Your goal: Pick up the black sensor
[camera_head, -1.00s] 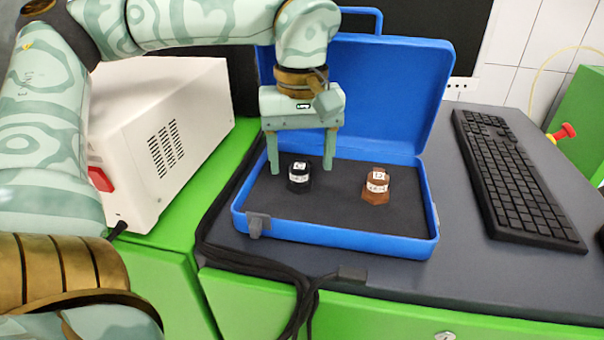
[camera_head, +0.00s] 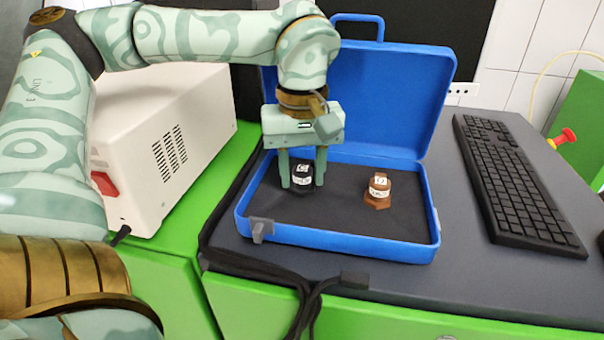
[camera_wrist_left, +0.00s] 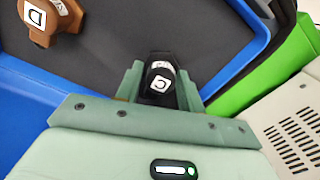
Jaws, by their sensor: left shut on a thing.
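The black sensor (camera_head: 302,180) has white labels and stands upright in the left part of the open blue case (camera_head: 340,240). My left gripper (camera_head: 303,183) points down over it, with one finger on each side, shut on the sensor. The left wrist view also shows the black sensor (camera_wrist_left: 161,82) between the two fingers of the left gripper (camera_wrist_left: 160,90), its top label marked "C". The sensor appears to be at the case floor; I cannot tell if there is a gap under it. My right gripper is not in view.
A brown sensor (camera_head: 378,190) stands to the right in the case. The case's raised lid (camera_head: 400,95) is behind the gripper. A white box device (camera_head: 165,140) is to the left, a black keyboard (camera_head: 515,180) to the right. Black cables (camera_head: 250,262) run along the case's left and front.

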